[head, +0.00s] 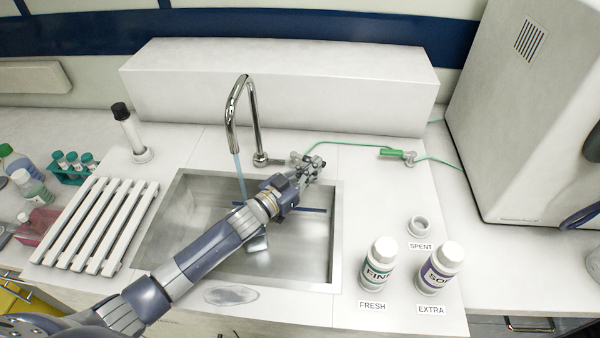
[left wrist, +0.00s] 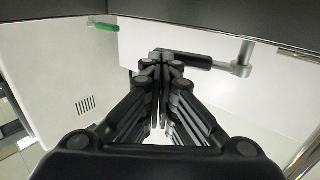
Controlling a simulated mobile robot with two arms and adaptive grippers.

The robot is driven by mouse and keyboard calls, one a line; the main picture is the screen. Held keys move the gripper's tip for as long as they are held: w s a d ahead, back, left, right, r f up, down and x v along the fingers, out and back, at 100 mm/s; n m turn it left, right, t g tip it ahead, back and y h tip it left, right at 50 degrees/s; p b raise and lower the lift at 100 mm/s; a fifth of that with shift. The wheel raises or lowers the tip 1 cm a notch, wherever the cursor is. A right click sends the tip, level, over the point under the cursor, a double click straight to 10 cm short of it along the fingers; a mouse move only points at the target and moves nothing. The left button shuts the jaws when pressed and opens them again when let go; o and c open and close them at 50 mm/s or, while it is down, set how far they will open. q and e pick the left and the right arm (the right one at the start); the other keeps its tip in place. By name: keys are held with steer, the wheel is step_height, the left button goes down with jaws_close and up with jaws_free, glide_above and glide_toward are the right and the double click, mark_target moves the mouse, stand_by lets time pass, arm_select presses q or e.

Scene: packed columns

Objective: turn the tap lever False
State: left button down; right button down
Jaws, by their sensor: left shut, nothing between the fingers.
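The chrome tap (head: 256,118) stands behind the sink, its curved spout reaching over the basin. A pale blue stream (head: 239,177) hangs below the spout into the sink. The tap lever (head: 275,160) extends right from the tap base. In the left wrist view, the lever (left wrist: 195,60) has a dark grip and a metal end. My left gripper (head: 316,162) is shut and empty at the right of the tap base. Its fingertips (left wrist: 160,58) overlap the lever's dark end in the wrist view; I cannot tell whether they touch. My right gripper is not in view.
My left arm crosses the steel sink (head: 320,260). A green tube (head: 350,143) with a green connector runs along the counter behind the gripper. A white box (head: 280,90) stands behind the tap. White bottles (head: 378,265) stand right of the sink, and a slatted rack (head: 95,225) lies left.

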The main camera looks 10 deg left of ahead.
arm_select(q)
steer(key=shift+w, duration=0.5)
steer(key=shift+w+d, duration=0.3)
steer(key=shift+w+d+b, duration=0.15)
steer(key=shift+w+b, duration=0.15)
steer(key=shift+b, duration=0.05)
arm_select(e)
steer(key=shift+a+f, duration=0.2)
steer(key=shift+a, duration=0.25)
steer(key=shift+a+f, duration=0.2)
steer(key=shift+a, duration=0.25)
arm_select(q)
steer(key=shift+w, duration=0.1)
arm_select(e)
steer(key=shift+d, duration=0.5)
